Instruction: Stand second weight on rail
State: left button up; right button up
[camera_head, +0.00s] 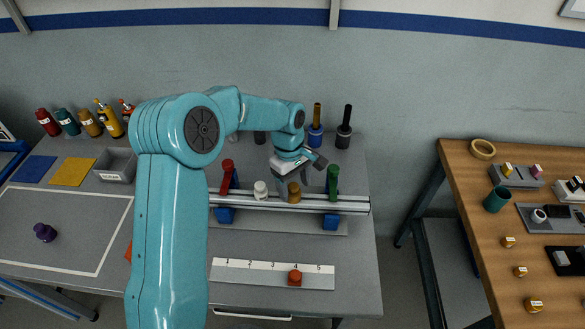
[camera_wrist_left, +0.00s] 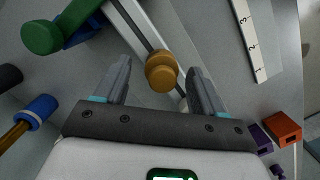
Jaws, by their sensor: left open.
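A brass-coloured weight (camera_head: 294,192) stands on the pale rail (camera_head: 350,205), near its middle right. A white weight (camera_head: 260,190) stands on the rail to its left. My left gripper (camera_head: 308,167) is open just above and behind the brass weight. In the left wrist view the brass weight (camera_wrist_left: 161,74) shows between the two spread fingers of the left gripper (camera_wrist_left: 160,68), with a gap on each side. Neither finger visibly grips it. A pale piece, possibly the white weight, is partly hidden behind one finger there. My right gripper is out of view.
A red clamp (camera_head: 227,178) and a green clamp (camera_head: 333,182) rise at the rail. A wooden table (camera_head: 520,230) is at the right.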

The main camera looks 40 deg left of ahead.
pick_arm(q)
jog(key=r, duration=0.3)
jog(key=a+r, duration=0.1)
jog(key=r, duration=0.5)
jog(key=shift+w+a+r, duration=0.15)
jog(key=shift+r, duration=0.25)
jog(key=shift+s, duration=0.2)
